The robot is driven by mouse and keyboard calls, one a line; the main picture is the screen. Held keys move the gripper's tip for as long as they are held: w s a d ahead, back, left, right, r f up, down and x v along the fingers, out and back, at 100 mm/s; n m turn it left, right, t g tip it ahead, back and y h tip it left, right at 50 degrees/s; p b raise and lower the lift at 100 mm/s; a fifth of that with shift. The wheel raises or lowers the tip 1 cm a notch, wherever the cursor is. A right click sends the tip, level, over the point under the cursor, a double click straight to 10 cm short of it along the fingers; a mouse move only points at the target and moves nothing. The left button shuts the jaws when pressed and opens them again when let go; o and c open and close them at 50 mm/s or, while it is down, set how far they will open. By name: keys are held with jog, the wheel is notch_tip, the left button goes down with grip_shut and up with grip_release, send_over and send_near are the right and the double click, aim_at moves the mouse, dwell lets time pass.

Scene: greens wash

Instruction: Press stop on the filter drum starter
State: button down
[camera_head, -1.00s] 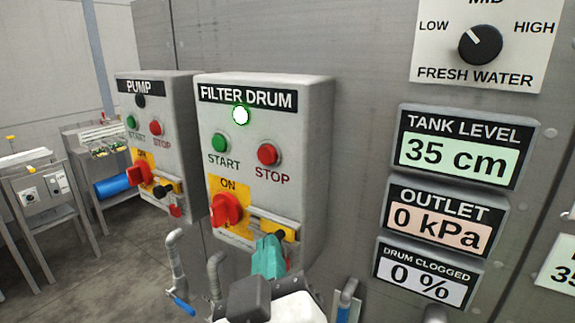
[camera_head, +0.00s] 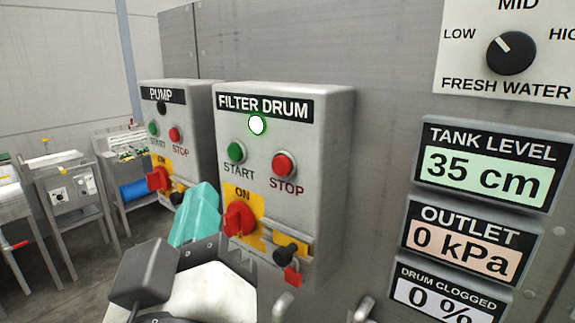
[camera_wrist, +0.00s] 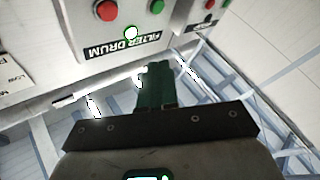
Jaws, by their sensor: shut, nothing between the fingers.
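The FILTER DRUM starter box (camera_head: 330,130) is on the grey wall in the head view. Its indicator lamp (camera_head: 257,125) is lit white-green. Below it are a green START button (camera_head: 236,152) and a red STOP button (camera_head: 284,165). A red rotary handle (camera_head: 240,218) below points at ON. My gripper (camera_head: 200,205) is shut, its teal fingers left of the handle, in front of the gap towards the PUMP box. In the wrist view the box appears upside down, with the STOP button (camera_wrist: 106,10) above and left of my shut fingers (camera_wrist: 155,72). No contact with the button shows.
The PUMP starter box (camera_head: 195,115) stands left, its lamp dark. A black knob (camera_head: 290,252) with a red tag sticks out below the filter drum handle. Displays on the right read TANK LEVEL 35 cm (camera_head: 490,165), OUTLET 0 kPa (camera_head: 470,245) and DRUM CLOGGED 0 %.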

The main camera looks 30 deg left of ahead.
jog(key=w+p, duration=0.2)
jog(key=w, duration=0.6)
jog(key=shift+d, duration=0.35)
jog(key=shift+w, duration=0.25)
dwell(1.5)
jog(key=shift+w, duration=0.75)
dwell(0.9)
jog(key=shift+s, duration=0.95)
jog(key=shift+s+a+b, duration=0.2)
jog(key=shift+s+b, duration=0.4)
jog(key=shift+s, duration=1.85)
